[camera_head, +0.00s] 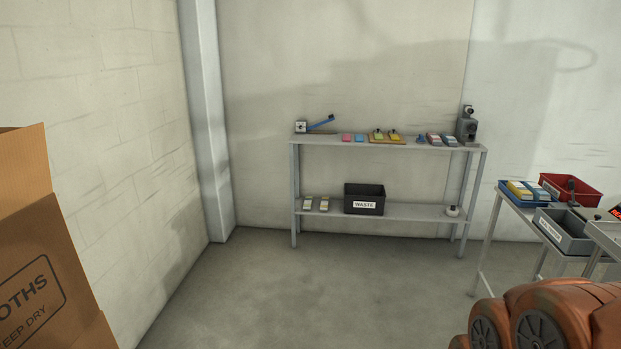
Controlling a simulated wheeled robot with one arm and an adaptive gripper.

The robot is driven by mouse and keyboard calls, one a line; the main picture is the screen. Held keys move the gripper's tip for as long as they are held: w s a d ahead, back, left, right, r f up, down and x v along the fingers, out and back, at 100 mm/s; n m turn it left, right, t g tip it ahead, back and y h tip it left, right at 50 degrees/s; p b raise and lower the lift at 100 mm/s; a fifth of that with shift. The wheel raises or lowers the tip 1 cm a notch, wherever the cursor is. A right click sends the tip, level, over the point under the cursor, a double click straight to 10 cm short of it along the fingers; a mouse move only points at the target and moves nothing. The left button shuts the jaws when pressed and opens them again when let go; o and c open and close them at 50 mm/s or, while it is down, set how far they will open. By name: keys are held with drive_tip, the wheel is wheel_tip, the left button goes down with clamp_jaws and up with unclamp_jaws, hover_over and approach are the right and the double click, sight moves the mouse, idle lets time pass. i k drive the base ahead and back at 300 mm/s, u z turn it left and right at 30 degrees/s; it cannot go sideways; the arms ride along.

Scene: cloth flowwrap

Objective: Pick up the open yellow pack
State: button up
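Two small yellow-green packs, the left one (379,135) and the right one (395,137), sit side by side on a tan board (372,141) on the top shelf of the rack. Each has a small dark thing on top. More yellow shows on packs (519,189) in a blue tray (505,187) on the table at right. All are too small for me to tell which yellow pack is open. My gripper is not in view; an orange part of my arm fills the lower right corner.
The metal rack (425,148) also holds pink and blue packs (353,138), a blue-handled tool (318,124) and a grey device (467,127). A black WASTE bin (364,192) stands below. A red bin (570,183) and grey bin (565,235) are at right. A cardboard box (45,240) stands left. The middle floor is clear.

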sight(323, 207)
drive_tip(key=u, duration=0.35)
drive_tip(key=i, duration=1.8)
drive_tip(key=u, duration=0.25)
drive_tip(key=i, duration=3.3)
drive_tip(key=z, duration=0.15)
